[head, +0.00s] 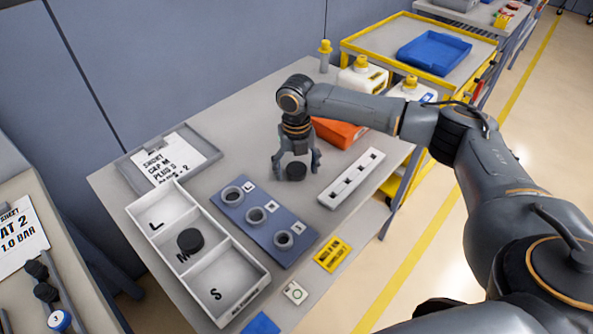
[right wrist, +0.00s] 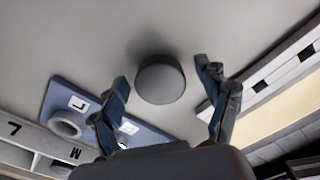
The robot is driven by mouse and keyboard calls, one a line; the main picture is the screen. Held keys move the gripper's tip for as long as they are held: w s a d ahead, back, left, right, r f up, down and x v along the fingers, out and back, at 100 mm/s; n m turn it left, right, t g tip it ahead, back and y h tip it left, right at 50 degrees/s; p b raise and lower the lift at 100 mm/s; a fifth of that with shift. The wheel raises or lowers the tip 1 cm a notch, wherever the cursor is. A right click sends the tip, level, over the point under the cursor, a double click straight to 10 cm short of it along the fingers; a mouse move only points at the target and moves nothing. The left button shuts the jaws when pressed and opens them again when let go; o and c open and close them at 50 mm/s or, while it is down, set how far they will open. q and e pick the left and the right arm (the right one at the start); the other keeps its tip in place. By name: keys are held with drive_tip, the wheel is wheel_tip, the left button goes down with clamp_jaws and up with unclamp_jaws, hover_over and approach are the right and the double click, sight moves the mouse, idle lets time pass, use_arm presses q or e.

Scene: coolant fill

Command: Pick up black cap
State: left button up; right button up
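A round black cap (head: 296,172) is at the grey table top, between the tag plate and the slotted white strip. My right gripper (head: 297,166) is above it, pointing down, with one finger on each side. In the right wrist view the cap (right wrist: 161,80) lies between the spread fingertips of the right gripper (right wrist: 162,74), with a gap on both sides. The gripper is open and holds nothing. Another black cap (head: 190,240) sits in the M compartment of the white tray (head: 215,322). My left gripper is not in view.
A blue plate (head: 231,211) with several grey rings lies left of the gripper; a white slotted strip (head: 352,179) lies right. An orange bin (head: 340,133) and white jugs (head: 362,79) stand behind. A clipboard (head: 166,160) is at the left.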

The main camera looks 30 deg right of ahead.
drive_tip(key=c, duration=0.9)
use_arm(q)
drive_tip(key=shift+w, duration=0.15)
use_arm(e)
drive_tip(key=shift+r, duration=0.15)
